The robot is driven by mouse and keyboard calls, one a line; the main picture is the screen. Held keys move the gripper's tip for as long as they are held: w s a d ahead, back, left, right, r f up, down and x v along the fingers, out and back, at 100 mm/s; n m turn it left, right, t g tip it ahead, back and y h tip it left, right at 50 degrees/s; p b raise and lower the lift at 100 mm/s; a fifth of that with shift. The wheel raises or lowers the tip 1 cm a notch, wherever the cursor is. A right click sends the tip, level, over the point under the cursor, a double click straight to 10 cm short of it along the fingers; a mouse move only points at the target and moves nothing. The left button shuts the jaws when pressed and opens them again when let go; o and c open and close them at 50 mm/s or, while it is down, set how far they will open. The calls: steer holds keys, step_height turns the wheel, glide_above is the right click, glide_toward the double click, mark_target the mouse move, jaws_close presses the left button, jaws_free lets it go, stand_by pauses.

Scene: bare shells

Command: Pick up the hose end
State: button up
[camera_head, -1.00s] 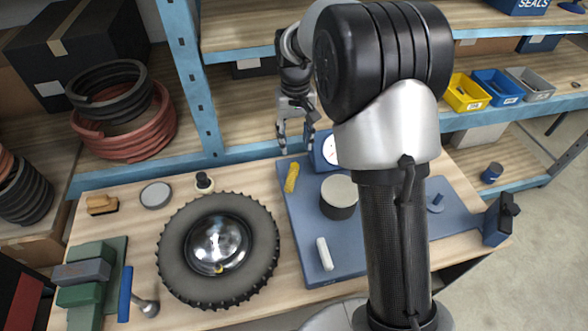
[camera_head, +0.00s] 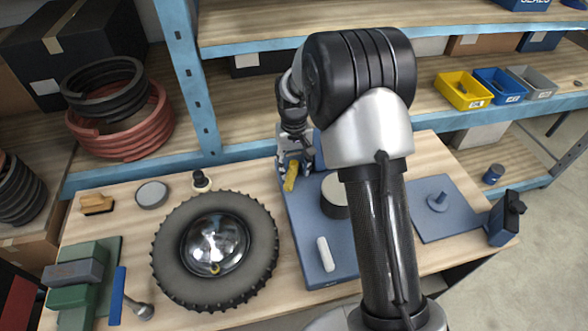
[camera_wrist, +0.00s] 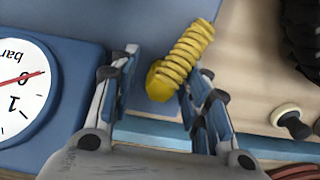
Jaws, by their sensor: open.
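The hose end is a yellow ribbed piece (camera_head: 291,178) lying on the blue board at its upper left. A gap shows between the tip and the left finger.
A blue gauge (camera_wrist: 24,85) with a white dial stands left of the fingers in the wrist view. On the board (camera_head: 300,230) are a grey cylinder (camera_head: 334,198) and a white stick (camera_head: 326,254). A wheel (camera_head: 170,252) lies to the left. A blue shelf post (camera_head: 190,80) rises behind.

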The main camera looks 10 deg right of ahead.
mark_target(294, 162)
steer(key=shift+r, duration=0.1)
steer(key=shift+c, duration=0.5)
jaws_close()
step_height(294, 162, up, 20)
steer(key=p, duration=0.4)
